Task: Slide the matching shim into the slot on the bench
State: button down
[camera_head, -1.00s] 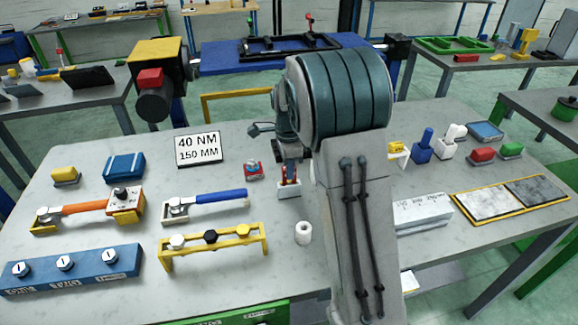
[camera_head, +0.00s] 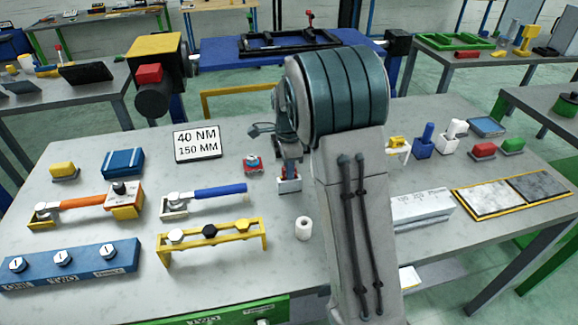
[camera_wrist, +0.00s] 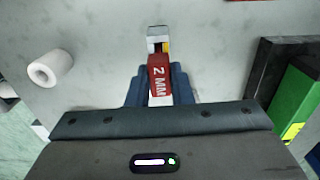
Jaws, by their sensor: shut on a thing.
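A red shim marked "2 MM" (camera_wrist: 159,80) stands out between the blue fingertips of my gripper (camera_wrist: 160,92) in the wrist view. My gripper is shut on it. The pale slot block (camera_wrist: 157,32) lies just beyond the shim's far end, with a yellow patch beside it. In the head view the small white block (camera_head: 289,186) sits on the bench directly under my gripper (camera_head: 289,167), and red shows just above it. My arm partly hides this area. I cannot tell whether the shim's tip is inside the slot.
A white roll (camera_head: 303,228) stands close by on the bench (camera_head: 100,225). A small red and blue item (camera_head: 253,163) lies to the left. A yellow rack (camera_head: 211,235) and a blue-handled wrench (camera_head: 205,197) are further left. A pale block (camera_head: 420,208) lies to the right.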

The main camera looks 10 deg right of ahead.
jog(key=shift+f, duration=0.35)
jog(key=c, duration=0.6)
grip_release()
jog(key=shift+c, duration=0.2)
jog(key=shift+r+p, duration=2.5)
jog(key=shift+r, duration=1.05)
